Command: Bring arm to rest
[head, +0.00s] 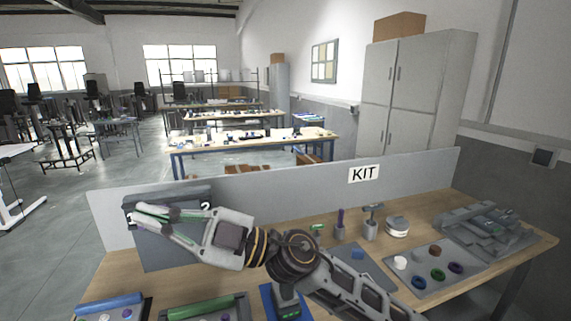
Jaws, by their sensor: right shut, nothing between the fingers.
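My right arm reaches in from the bottom right across the workbench (215,281). Its right gripper (138,213) points left, raised in front of a dark grey board (165,257) with number labels. The gripper's fingers are shut with nothing held. The gripper and arm hide part of the board and of the bench's middle. My left gripper is not in view.
A grey partition (270,183) with a KIT sign (364,174) stands along the bench's back. A blue cylinder (108,305) and a green cylinder (205,306) lie front left. A tray (420,287) of round parts and stacked grey parts (485,230) are right.

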